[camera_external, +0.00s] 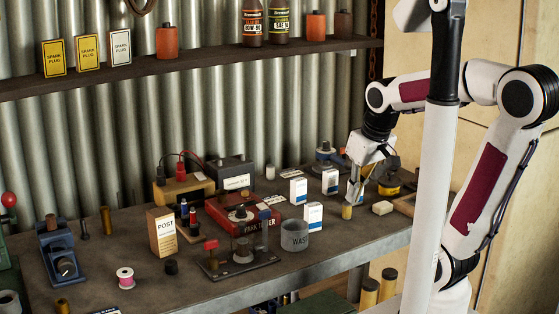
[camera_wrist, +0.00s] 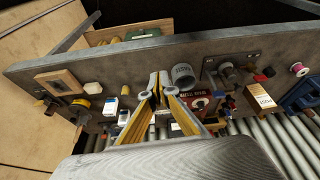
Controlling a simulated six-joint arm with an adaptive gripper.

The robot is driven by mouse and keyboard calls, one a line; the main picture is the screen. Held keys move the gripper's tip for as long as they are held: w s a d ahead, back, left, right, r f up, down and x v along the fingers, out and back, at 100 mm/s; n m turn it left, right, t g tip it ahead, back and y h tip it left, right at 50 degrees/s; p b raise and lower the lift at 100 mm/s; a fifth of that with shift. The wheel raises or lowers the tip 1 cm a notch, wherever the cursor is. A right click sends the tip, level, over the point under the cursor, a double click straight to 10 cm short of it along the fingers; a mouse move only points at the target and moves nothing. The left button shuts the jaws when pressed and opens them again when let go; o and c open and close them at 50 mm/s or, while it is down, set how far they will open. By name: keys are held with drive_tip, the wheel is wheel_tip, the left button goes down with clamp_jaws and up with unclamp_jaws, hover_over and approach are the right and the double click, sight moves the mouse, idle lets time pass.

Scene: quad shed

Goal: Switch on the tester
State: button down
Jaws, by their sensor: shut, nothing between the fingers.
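The tester, a red box (camera_external: 282,213) with partly legible lettering, stands mid-bench in the external view. A dark round part is on its top, but its setting is too small to read. The tester also shows in the wrist view (camera_wrist: 189,105), just right of my fingers, partly covered by them. My gripper (camera_external: 349,208) points down over the right part of the bench, to the right of the tester and apart from it. In the wrist view my gripper (camera_wrist: 159,82) has its fingertips close together with nothing held.
A grey waste tin (camera_external: 295,236) stands in front of the tester, beside a small stand with a dark base (camera_external: 238,263). Small white boxes (camera_external: 313,216) stand between the tester and my gripper. A POST carton (camera_external: 161,232) is to the left.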

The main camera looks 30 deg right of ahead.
hover_over(261, 204)
drive_tip(key=s, duration=1.1)
drive_tip(key=f, duration=0.1)
drive_tip(key=w+r+m, duration=0.1)
drive_tip(key=w+r, duration=0.2)
drive_tip(key=w, duration=0.2)
drive_tip(key=shift+w, duration=0.4)
drive_tip(key=shift+f, duration=0.1)
drive_tip(key=shift+x, duration=6.9)
drive_tip(key=shift+s, duration=0.15)
